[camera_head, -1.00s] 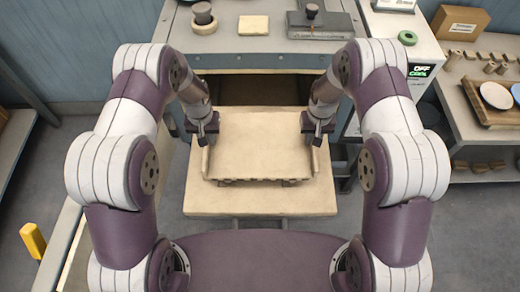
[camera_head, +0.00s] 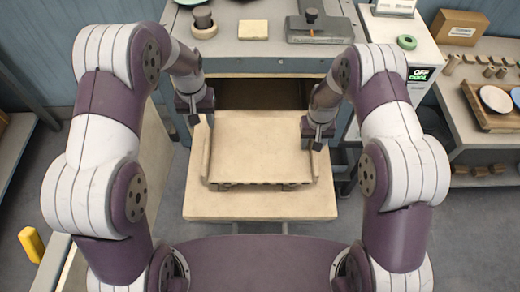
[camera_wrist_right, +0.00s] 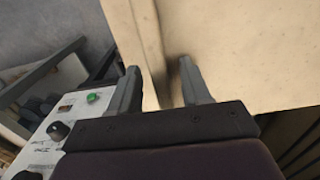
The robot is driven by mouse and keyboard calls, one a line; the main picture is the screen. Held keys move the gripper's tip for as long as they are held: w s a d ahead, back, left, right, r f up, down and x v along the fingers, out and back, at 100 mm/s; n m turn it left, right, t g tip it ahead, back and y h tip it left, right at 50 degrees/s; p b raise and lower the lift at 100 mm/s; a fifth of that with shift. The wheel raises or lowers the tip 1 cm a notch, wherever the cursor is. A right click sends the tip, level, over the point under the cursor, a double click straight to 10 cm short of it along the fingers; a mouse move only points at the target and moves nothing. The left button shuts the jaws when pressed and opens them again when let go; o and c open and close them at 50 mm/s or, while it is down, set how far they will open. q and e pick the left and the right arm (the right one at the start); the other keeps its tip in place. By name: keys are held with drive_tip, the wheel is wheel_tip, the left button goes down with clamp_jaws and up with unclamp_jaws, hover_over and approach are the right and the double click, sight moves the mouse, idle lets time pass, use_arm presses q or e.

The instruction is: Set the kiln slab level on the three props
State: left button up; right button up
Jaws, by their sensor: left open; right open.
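The pale kiln slab (camera_head: 258,150) lies over a wider pale board (camera_head: 260,207) in front of the kiln drawer. It has raised strips along its left and right sides. Small dark supports (camera_head: 288,187) show under its front edge. The rest of the props is hidden. My left gripper (camera_head: 198,116) is open, raised just off the slab's back left corner. My right gripper (camera_head: 316,145) is open at the slab's right edge. In the right wrist view its fingers (camera_wrist_right: 158,72) straddle the slab's side strip, without clearly gripping it.
The grey bench (camera_head: 260,60) stands behind, with a dark opening (camera_head: 262,93) below its top. A control box with a green display (camera_head: 420,72) is at the right, beside a shelf holding a wooden tray (camera_head: 475,103). A yellow object (camera_head: 32,243) is at lower left.

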wheel_tip(320, 180, up, 12)
idle(0.3)
idle(0.3)
